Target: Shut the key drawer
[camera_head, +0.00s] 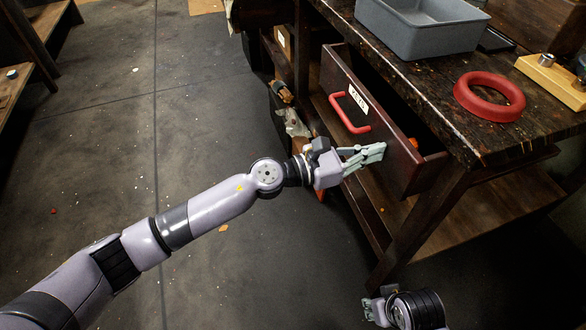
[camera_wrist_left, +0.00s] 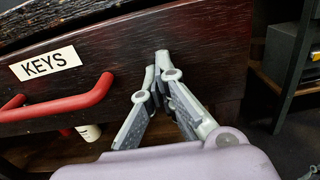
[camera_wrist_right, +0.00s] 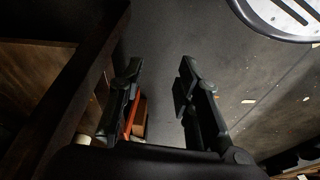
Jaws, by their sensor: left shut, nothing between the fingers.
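The key drawer (camera_head: 400,158) is dark wood and is pulled out of the workbench, with its open inside showing behind the front. Its front carries a white KEYS label (camera_wrist_left: 46,61) and a red handle (camera_head: 349,113). My left gripper (camera_head: 376,153) is shut and empty, with its fingertips at the drawer front to the right of the handle. In the left wrist view, the tips (camera_wrist_left: 160,78) are against or very close to the wood; contact is unclear. My right gripper (camera_wrist_right: 160,75) is open and empty, low near the bottom edge of the head view (camera_head: 378,308).
The workbench top (camera_head: 420,85) holds a grey bin (camera_head: 415,35), a red ring (camera_head: 489,96) and a wooden block (camera_head: 552,80). A bench leg (camera_head: 425,220) and lower shelf lie below the drawer. The floor (camera_head: 110,120) at left is mostly clear, with small scraps.

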